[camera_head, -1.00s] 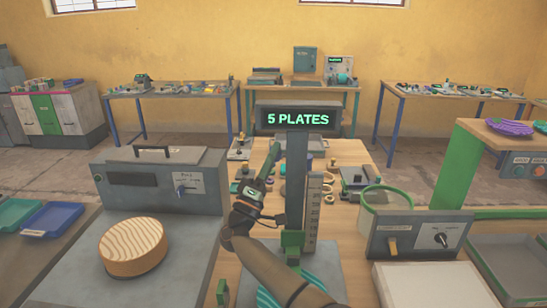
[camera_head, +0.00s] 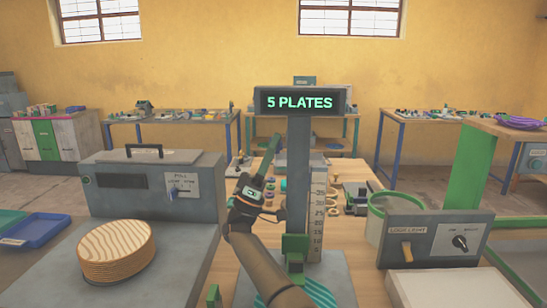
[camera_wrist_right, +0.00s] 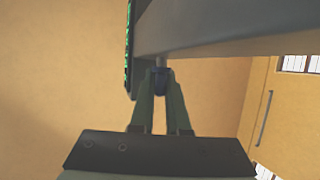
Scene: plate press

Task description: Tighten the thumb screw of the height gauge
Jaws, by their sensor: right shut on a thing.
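The height gauge (camera_head: 300,150) has a grey upright column with a number scale (camera_head: 317,210) and a dark display (camera_head: 299,101) reading "5 PLATES" in green. A green block (camera_head: 295,252) sits low on the column. My right gripper (camera_head: 274,142) points upward, just left of the column, its tips close under the display. In the right wrist view its green fingers are closed on a small dark blue knob, the thumb screw (camera_wrist_right: 160,82), below a grey beam (camera_wrist_right: 230,35) of the gauge. The screw is hidden in the head view. My left gripper is out of view.
A teal-striped piece (camera_head: 272,300) lies at the gauge's foot, partly behind my arm. A stack of wooden plates (camera_head: 117,252) stands at left, before a grey box (camera_head: 152,190). A switch panel (camera_head: 434,240) and green-rimmed bucket (camera_head: 392,212) are at right. Small parts crowd the table behind.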

